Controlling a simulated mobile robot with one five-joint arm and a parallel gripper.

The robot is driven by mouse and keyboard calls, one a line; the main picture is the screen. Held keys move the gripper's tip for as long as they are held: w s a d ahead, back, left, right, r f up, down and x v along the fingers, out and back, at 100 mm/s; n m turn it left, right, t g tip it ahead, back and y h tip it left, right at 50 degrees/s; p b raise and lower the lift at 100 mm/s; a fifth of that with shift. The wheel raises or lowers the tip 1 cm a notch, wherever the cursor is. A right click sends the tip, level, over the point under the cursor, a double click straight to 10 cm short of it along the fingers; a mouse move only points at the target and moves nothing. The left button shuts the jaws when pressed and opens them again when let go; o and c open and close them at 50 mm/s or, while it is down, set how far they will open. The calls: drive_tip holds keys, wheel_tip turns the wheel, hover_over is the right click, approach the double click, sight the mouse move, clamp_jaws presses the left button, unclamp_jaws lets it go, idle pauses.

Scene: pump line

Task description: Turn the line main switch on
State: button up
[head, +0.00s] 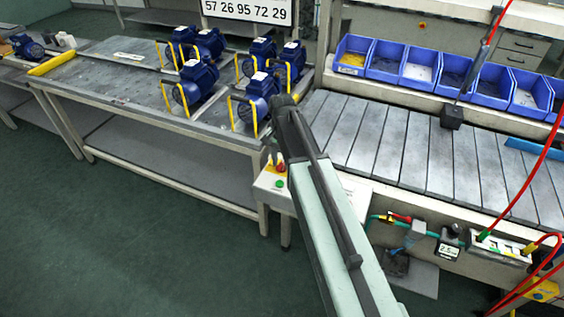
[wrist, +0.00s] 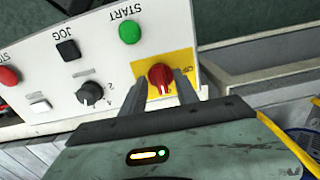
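The line main switch is a red rotary knob (wrist: 161,77) on a yellow plate, at the end of a white control panel (wrist: 112,50). The panel appears upside down in the wrist view. Small lettering on the plate to the right of the knob is hard to read, and I cannot tell the knob's exact setting. My gripper (wrist: 161,84) is open, with one dark finger on each side of the knob. I cannot tell whether either finger touches it. In the head view the red knob (head: 281,167) shows beside my arm, and my fingers are mostly hidden.
The panel also carries a green START button (wrist: 130,32), a black JOG button (wrist: 68,50), a black selector (wrist: 90,93) and a red button (wrist: 8,76). A table with blue pumps (head: 195,85) stands left. A slatted conveyor (head: 400,150) and blue bins (head: 420,68) stand right.

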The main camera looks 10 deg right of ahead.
sight(282, 165)
wheel_tip(282, 165, up, 8)
drive_tip(key=p, duration=0.7)
drive_tip(key=shift+f, duration=0.25)
drive_tip(key=shift+s, duration=0.15)
drive_tip(key=s+n, duration=0.7)
drive_tip(key=s, duration=0.7)
drive_tip(key=shift+a, duration=0.1)
